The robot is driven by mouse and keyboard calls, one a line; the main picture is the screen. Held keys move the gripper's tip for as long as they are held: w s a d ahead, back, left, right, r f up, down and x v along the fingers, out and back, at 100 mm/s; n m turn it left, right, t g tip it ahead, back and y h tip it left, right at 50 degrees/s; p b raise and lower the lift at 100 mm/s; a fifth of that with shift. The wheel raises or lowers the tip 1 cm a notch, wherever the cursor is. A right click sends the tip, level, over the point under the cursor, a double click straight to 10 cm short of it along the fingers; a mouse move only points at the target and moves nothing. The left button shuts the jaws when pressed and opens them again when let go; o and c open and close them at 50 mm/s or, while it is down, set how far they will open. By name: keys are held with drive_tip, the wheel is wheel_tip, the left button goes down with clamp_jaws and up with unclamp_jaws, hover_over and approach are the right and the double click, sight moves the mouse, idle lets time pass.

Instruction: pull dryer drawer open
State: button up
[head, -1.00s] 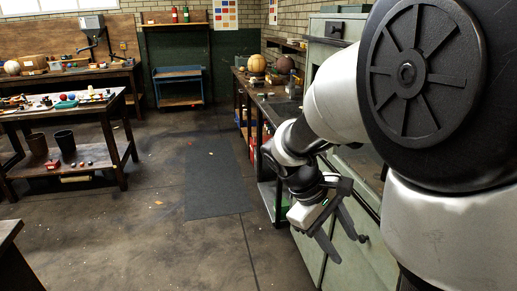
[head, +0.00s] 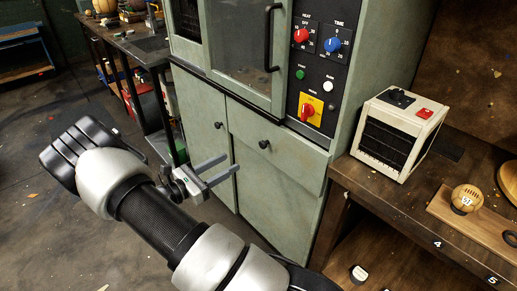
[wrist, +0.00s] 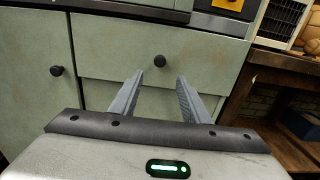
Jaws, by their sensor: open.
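The dryer (head: 250,95) is a pale green metal cabinet with a glass door and a dark control panel. Its drawer (head: 285,149) is a wide front panel below the glass door with one round black knob (head: 264,145). The drawer looks closed. In the wrist view the drawer knob (wrist: 160,61) is ahead of the fingers, above the gap between them. My gripper (head: 230,170) is open and empty, below and left of the knob and apart from it. In the wrist view my gripper (wrist: 158,85) points at the drawer front.
A second black knob (head: 219,97) sits on the cabinet panel to the left. A dark bench (head: 148,52) stands left of the dryer. The floor at left is open.

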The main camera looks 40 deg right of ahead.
sight(261, 145)
drive_tip(key=d, duration=0.4)
drive_tip(key=d+b, duration=0.1)
drive_tip(key=d, duration=0.4)
drive_tip(key=w+d+b, duration=0.1)
drive_tip(key=d, duration=0.4)
drive_tip(key=shift+w+d, duration=0.1)
drive_tip(key=shift+d, duration=0.1)
drive_tip(key=shift+a, duration=0.1)
clamp_jaws()
